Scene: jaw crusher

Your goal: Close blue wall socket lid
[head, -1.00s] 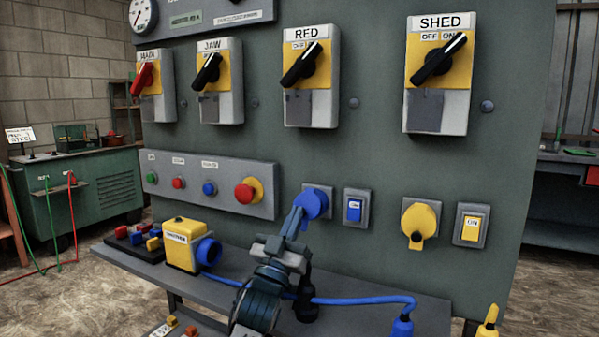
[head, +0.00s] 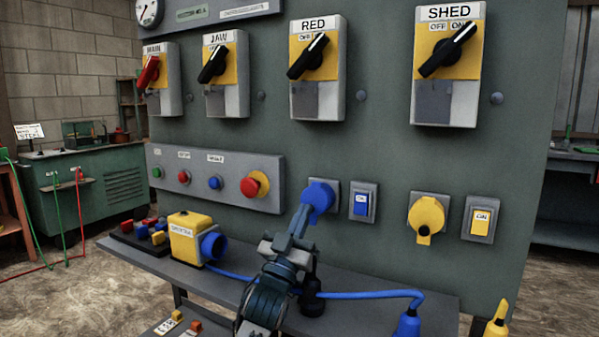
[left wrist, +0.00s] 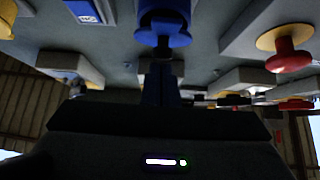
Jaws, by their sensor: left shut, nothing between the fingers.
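The blue wall socket (head: 320,196) is on the grey panel, left of the blue switch. Its blue lid cannot be clearly told apart from the body, and the gripper hides its lower left part. My left gripper (head: 303,214) is shut and empty, its tips at the lower left edge of the blue socket. In the left wrist view the blue socket (left wrist: 163,22) is at the top, with the dark shut fingers (left wrist: 161,80) just below it. I cannot tell whether they touch it. My right gripper is not in view.
A blue switch (head: 362,204) is close on the right of the socket, and a yellow socket (head: 426,218) is further right. A button box (head: 215,178) is on the left. Below, a shelf (head: 255,283) carries a yellow box (head: 184,250) and a blue cable (head: 365,294).

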